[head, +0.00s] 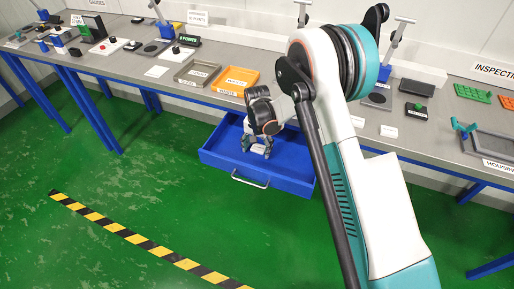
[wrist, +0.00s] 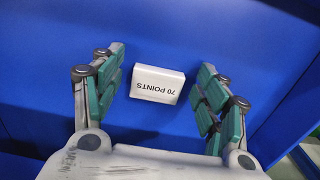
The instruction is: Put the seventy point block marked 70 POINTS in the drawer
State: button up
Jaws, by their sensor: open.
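The white block marked 70 POINTS (wrist: 158,84) lies on the blue drawer floor, between my open fingers in the wrist view, apart from both. Its lettering reads upside down there. My gripper (wrist: 155,100) is open, with teal finger pads on either side of the block. In the head view my gripper (head: 257,148) reaches down into the pulled-out blue drawer (head: 270,180), which has a silver handle at its front. In the head view the block is hard to make out beneath the gripper.
The grey workbench (head: 150,72) runs above the drawer. An orange tray (head: 237,82) and a grey tray (head: 197,74) stand on it, with several blocks and fixtures along its length. The green floor in front is clear, with a yellow-black stripe (head: 140,241).

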notch_tip(320, 180, up, 12)
jog(key=p, duration=0.4)
notch_tip(320, 180, up, 13)
jog(key=t, duration=0.2)
send_over(257, 151)
jog(key=s+d, duration=0.3)
jog(key=d, duration=0.3)
jog(key=s+d+r+n+t, duration=0.1)
jog(key=s+d+r+n, duration=0.1)
jog(key=s+d+r, duration=0.65)
jog(key=s+d+r+n+t, duration=0.1)
jog(key=s+d, duration=0.3)
jog(key=s, duration=0.6)
jog(key=s+d+r+n+t, duration=0.1)
jog(key=s+d+r+t, duration=0.2)
jog(key=s, duration=0.7)
jog(key=shift+d, duration=0.45)
jog(key=shift+r, duration=0.1)
